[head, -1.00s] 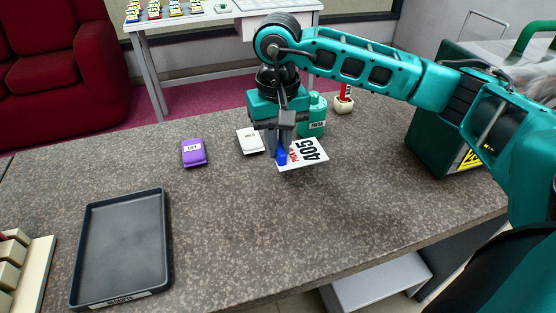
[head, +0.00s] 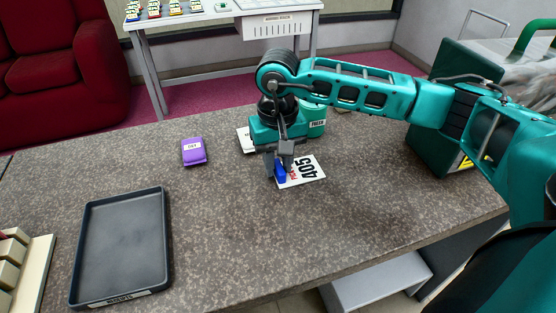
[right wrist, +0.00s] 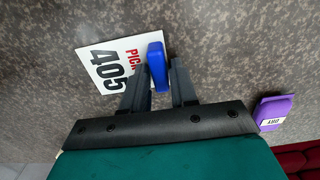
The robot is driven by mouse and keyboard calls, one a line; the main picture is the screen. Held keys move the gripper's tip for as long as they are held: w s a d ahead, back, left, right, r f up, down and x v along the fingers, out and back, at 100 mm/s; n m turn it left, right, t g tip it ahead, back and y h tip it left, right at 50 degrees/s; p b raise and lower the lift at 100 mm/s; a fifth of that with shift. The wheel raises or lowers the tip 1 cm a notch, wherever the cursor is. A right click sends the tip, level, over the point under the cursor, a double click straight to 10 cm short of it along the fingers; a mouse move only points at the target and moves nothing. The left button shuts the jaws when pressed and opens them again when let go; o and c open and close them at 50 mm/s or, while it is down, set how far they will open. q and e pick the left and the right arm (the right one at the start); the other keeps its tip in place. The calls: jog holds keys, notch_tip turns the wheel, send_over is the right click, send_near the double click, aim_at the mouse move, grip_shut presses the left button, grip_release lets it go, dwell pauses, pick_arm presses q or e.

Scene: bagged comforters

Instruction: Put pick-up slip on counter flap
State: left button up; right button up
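The pick-up slip (head: 305,170) is a white card printed 405 with red lettering, with a blue tab (head: 280,173) on its left end. It is at or just above the speckled counter top (head: 230,220); contact is hard to tell. My right gripper (head: 278,164) is shut on the blue tab. In the right wrist view the tab (right wrist: 157,66) sits between the fingertips (right wrist: 160,80), and the slip (right wrist: 108,65) extends to the left. No separate flap edge shows clearly under the slip. My left gripper is out of view.
A purple labelled block (head: 194,152) lies left of the gripper. A dark tray (head: 121,245) lies at left, a green machine (head: 440,140) at right. The counter's front middle is clear.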

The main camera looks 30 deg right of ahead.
jog(key=shift+o, duration=1.1)
